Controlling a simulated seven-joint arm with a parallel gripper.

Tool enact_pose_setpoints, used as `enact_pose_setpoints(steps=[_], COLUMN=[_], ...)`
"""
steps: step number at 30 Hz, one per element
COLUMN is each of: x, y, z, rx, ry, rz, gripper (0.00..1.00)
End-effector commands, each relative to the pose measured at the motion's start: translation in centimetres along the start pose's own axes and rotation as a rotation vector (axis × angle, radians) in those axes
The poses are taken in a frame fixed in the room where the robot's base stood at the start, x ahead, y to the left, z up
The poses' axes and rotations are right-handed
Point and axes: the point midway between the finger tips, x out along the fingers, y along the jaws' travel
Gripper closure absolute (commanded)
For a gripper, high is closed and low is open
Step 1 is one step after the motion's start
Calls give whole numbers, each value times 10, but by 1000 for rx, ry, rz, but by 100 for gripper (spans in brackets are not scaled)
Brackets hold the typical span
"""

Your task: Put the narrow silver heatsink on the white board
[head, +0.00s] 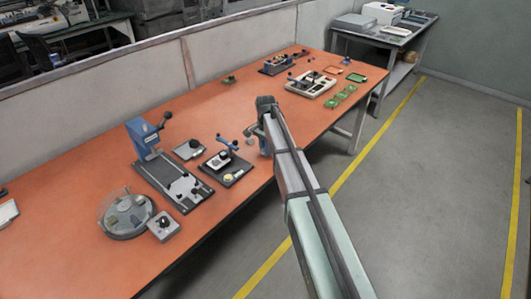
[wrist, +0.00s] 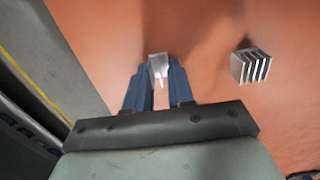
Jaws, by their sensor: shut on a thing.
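In the wrist view my gripper (wrist: 158,72) is shut on a small silver heatsink (wrist: 157,64), which sits between the tips of the two blue fingers. It looks narrower than the finned silver heatsink (wrist: 250,66) standing apart on the orange table to the right. In the head view my gripper is low by the table's front edge, mostly hidden behind my arm. A whitish board (head: 322,90) with dark parts on it lies farther along the table, beyond my arm. I cannot tell for sure that it is the task's white board.
The orange table (head: 95,240) bears a blue lever press (head: 143,138), a clamp fixture (head: 238,168), a round clear-lidded dish (head: 126,216) and several green boards (head: 340,97). Bare table lies between the near fixtures and the whitish board. A grey side table (head: 385,33) stands behind.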

Motion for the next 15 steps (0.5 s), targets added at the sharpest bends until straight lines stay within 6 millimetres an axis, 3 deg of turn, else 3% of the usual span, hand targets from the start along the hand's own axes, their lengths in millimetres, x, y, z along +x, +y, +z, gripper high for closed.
enact_pose_setpoints(steps=[15], x=[-13], y=[0], z=[0], rx=[0], ry=[0], rz=[0], gripper=[100])
